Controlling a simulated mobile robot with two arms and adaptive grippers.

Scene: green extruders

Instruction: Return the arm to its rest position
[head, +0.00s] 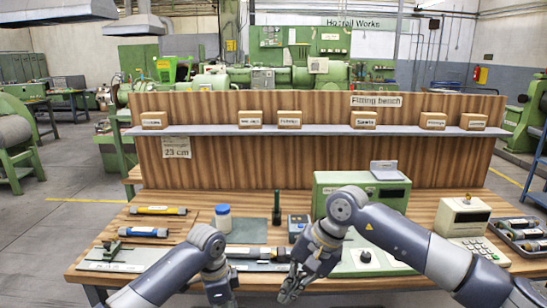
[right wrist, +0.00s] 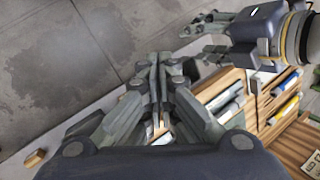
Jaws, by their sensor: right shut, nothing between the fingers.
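My right gripper (head: 288,291) hangs low at the front edge of the bench (head: 375,283). Its fingers also show in the right wrist view (right wrist: 159,62), pressed together with nothing between them. My left arm comes in from the lower left, and its gripper (head: 222,296) points down, partly cut off by the bottom of the head view. In the right wrist view the left gripper (right wrist: 190,42) shows at the upper right, its fingers apart and empty. Both grippers are near the bench's front edge and close to each other.
Behind my grippers stand a blue-lidded jar (head: 223,220), a dark upright cone (head: 276,210) and a small dark device (head: 297,224). A green machine (head: 335,181) and a beige keypad device (head: 463,218) stand right. A parts tray (head: 520,236) sits far right. Bare floor (right wrist: 60,60) lies in front.

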